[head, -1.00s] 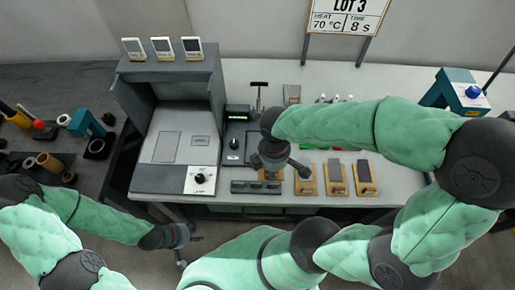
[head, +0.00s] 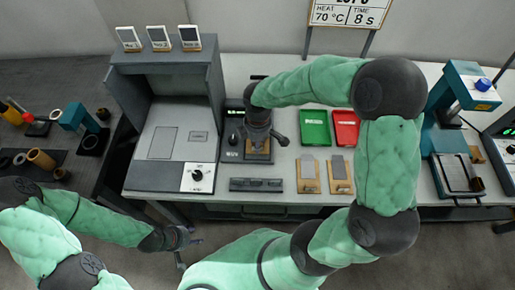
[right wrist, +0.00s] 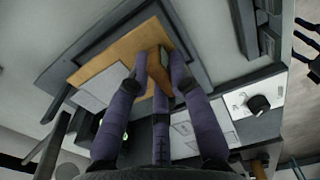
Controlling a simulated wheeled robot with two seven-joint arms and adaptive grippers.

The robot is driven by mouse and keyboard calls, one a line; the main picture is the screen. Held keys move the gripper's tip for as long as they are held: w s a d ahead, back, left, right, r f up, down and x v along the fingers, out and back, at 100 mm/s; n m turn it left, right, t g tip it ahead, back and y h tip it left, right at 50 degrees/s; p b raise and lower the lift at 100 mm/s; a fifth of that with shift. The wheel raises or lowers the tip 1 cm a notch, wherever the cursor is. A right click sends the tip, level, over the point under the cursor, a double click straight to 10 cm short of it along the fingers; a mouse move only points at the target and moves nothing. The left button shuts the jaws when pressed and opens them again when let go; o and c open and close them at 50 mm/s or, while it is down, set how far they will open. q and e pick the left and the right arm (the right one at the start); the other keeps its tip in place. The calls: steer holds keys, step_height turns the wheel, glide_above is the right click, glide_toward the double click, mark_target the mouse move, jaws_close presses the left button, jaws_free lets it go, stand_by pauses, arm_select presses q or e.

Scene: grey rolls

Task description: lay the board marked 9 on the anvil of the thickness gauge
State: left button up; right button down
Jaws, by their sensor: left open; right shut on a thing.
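My right gripper (head: 259,143) is shut on a wooden board (head: 258,156) over the thickness gauge (head: 232,150), a dark unit with a small display and a knob. In the right wrist view the fingers (right wrist: 155,65) hold a small block on the wooden board (right wrist: 120,52), which has a light grey patch. The board lies over a dark grey plate; I cannot tell whether it touches it. No number is readable, and the anvil is mostly hidden by the board and gripper. My left gripper (head: 180,240) is open and empty, low in front of the bench.
Two more boards (head: 308,175) (head: 340,174) lie to the right, below a green tray (head: 314,127) and a red tray (head: 345,129). A dark slotted rack (head: 256,184) lies in front of the gauge. A grey machine (head: 172,150) stands left. A teal press (head: 462,95) stands right.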

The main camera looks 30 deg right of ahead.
steer(key=shift+w+f+b, duration=0.2)
steer(key=shift+f+b, duration=0.55)
steer(key=shift+f, duration=1)
steer(key=shift+f, duration=0.2)
steer(key=c, duration=1.1)
jaws_free()
steer(key=shift+r, duration=0.1)
step_height(320, 180, up, 12)
steer(key=p, duration=0.4)
steer(key=shift+r, duration=0.1)
